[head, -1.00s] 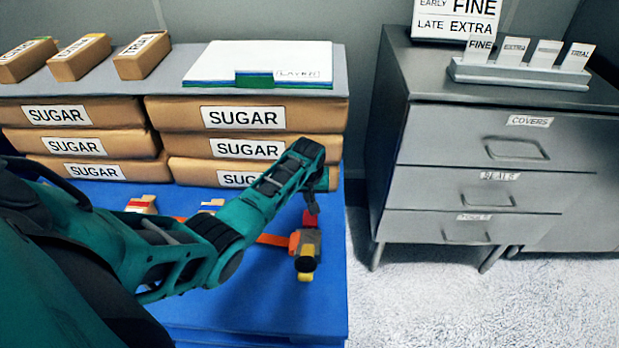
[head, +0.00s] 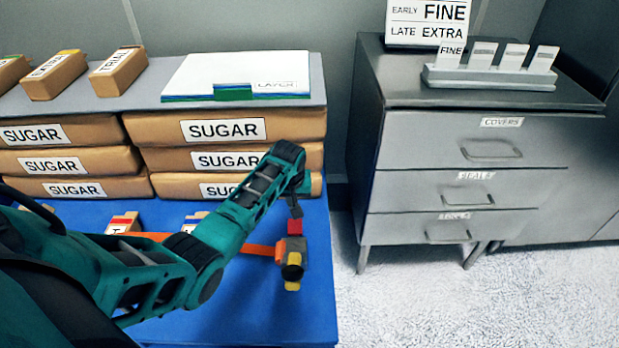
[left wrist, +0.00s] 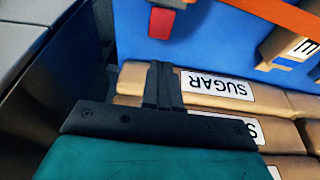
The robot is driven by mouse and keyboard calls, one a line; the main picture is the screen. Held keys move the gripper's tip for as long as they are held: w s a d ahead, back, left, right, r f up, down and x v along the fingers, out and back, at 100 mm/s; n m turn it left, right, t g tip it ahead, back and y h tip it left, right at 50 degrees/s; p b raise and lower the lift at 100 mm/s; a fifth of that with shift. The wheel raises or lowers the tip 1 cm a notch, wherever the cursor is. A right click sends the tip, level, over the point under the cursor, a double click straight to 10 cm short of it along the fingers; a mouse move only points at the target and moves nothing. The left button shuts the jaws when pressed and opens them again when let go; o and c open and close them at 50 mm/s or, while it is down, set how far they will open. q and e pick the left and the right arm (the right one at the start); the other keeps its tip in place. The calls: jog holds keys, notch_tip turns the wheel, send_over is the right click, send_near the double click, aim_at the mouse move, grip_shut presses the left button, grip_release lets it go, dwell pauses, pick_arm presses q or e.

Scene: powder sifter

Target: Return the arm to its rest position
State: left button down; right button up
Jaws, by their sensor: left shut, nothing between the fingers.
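My left arm comes in from the left in the head view, bent over the blue table (head: 318,290). Its gripper (head: 294,208) points down near the table's right side, just above a red piece on a grey and orange device. In the left wrist view the two dark fingers (left wrist: 158,72) are together with nothing between them. They stand in front of the sugar bags (left wrist: 205,88), and the red piece (left wrist: 161,23) lies beyond the tips, apart from them. My right gripper is not in view.
The device (head: 292,250) with an orange strap sits on the blue table close to my gripper. Stacked sugar bags (head: 150,130) stand behind the arm, under a grey shelf with boxes and white sheets. A grey drawer cabinet (head: 470,150) stands right, with open floor before it.

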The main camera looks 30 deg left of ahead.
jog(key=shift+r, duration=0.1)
